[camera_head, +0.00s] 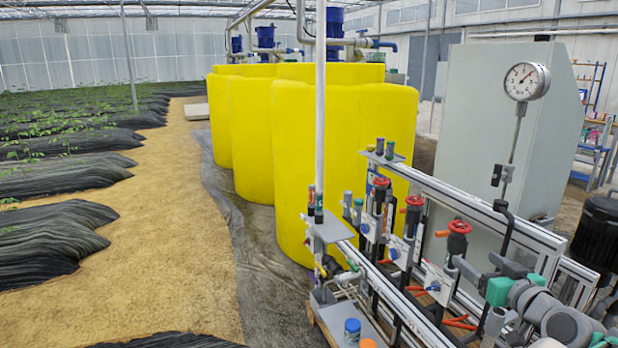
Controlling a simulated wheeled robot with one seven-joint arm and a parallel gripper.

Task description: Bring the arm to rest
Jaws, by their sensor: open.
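A round pressure gauge (526,81) stands on a thin stem above the rail.
Yellow tanks (345,140) stand behind the skid. A tall grey cabinet (505,130) rises at the right, with a shelf rack (592,140) beyond it. A white upright pipe (320,100) stands before the tanks. A sandy path (180,220) lies open at left, beside black-covered plant beds (60,180).

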